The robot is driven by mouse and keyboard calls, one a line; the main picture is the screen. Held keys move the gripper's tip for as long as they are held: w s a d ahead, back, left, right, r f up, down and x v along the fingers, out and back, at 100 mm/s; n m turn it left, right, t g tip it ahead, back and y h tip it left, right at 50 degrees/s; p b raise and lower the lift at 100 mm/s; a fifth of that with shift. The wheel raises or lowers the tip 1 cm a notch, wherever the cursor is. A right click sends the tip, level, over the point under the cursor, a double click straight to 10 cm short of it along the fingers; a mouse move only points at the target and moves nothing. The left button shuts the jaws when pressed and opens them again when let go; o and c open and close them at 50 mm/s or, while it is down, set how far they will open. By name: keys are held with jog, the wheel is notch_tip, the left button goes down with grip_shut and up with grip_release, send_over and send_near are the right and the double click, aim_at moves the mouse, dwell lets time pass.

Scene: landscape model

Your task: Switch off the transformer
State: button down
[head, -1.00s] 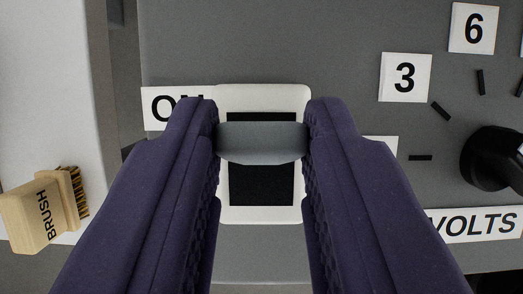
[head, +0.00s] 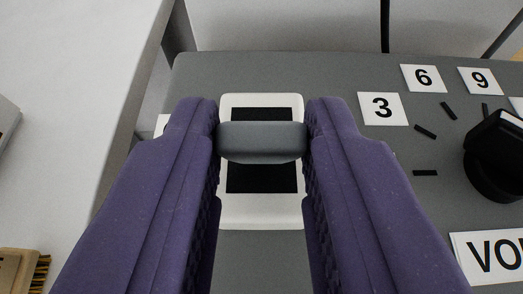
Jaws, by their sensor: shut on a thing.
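The transformer is a grey box (head: 290,75) with a flat top panel. Its switch has a white frame (head: 261,212), a black slot (head: 262,180) and a grey lever (head: 261,143) across the slot. My gripper (head: 262,140) is shut on the lever, with one purple finger at each end of it. The lever sits across the upper middle of the slot, with black showing above and below. The label left of the switch is almost wholly hidden behind the left finger.
A black dial knob (head: 494,155) stands at the right, with number tags such as 3 (head: 382,109) and a volts label (head: 490,257) around it. A pale surface (head: 85,110) lies to the left, with a wooden brush (head: 20,270) at the lower left. A dark cable (head: 385,25) runs behind the box.

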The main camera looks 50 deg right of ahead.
jog(key=shift+s+a+f+t+h+b, duration=0.1)
jog(key=shift+a+f+t+h+b, duration=0.15)
jog(key=shift+b, duration=0.3)
jog(key=c, duration=0.8)
grip_release()
jog(key=shift+c, duration=0.2)
jog(key=p+v, duration=0.2)
jog(key=v, duration=0.5)
jog(key=shift+s+a, duration=0.25)
jog(key=shift+a, duration=0.05)
